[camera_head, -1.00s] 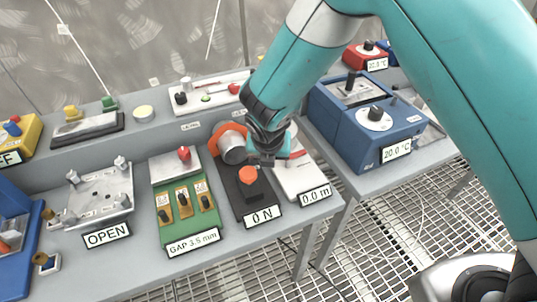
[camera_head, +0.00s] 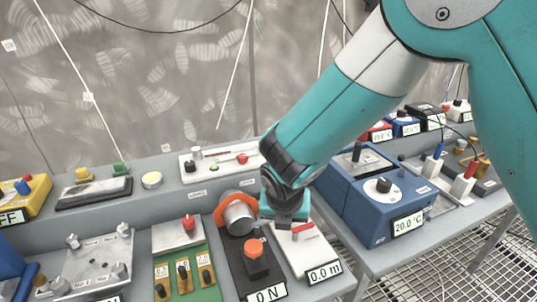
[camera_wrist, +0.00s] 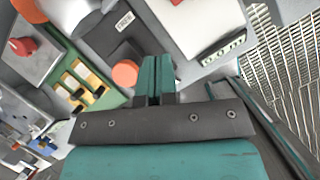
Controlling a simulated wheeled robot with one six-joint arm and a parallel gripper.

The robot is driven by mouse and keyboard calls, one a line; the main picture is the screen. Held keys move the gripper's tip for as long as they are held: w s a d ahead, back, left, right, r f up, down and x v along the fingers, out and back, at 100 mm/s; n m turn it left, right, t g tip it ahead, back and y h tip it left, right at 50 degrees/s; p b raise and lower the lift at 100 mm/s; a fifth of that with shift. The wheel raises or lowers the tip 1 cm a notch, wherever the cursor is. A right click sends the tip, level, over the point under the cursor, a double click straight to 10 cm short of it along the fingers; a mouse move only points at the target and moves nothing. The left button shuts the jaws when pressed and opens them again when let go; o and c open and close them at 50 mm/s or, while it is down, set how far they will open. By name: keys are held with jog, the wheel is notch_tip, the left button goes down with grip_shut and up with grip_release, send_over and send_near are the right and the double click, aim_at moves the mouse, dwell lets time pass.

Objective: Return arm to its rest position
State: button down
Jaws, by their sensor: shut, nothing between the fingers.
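My teal arm reaches down from the upper right in the head view. My gripper (camera_head: 286,222) hangs over the near table, above the white device (camera_head: 308,250) labelled 0.0 m and just right of the orange-ringed cylinder (camera_head: 238,214). In the wrist view my gripper (camera_wrist: 155,62) has its two teal fingers together with nothing between them. The orange button (camera_wrist: 125,73) of the black device labelled 0 N lies left of the fingertips there; that button also shows in the head view (camera_head: 254,248). The fingers' height above the devices is hard to tell.
A blue box (camera_head: 375,205) labelled 20.0 °C stands on the right table, close to my forearm. A green board (camera_head: 186,275) and a metal plate (camera_head: 98,265) with posts are at left. Grated floor (camera_head: 430,272) shows lower right; the wall is behind.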

jog(key=s+d+r+m+g+y, duration=0.2)
jog(key=s+d+r+m, duration=0.2)
jog(key=s+r+m, duration=0.4)
jog(key=s+d+r+m+g+y, duration=0.2)
jog(key=s+r+m, duration=0.7)
jog(key=s+m, duration=0.5)
jog(key=d+m+y, duration=0.1)
jog(key=d+m, duration=0.1)
jog(key=m, duration=0.2)
jog(key=shift+s+d+r+m, duration=0.15)
jog(key=shift+r+m, duration=0.05)
jog(key=shift+m, duration=0.2)
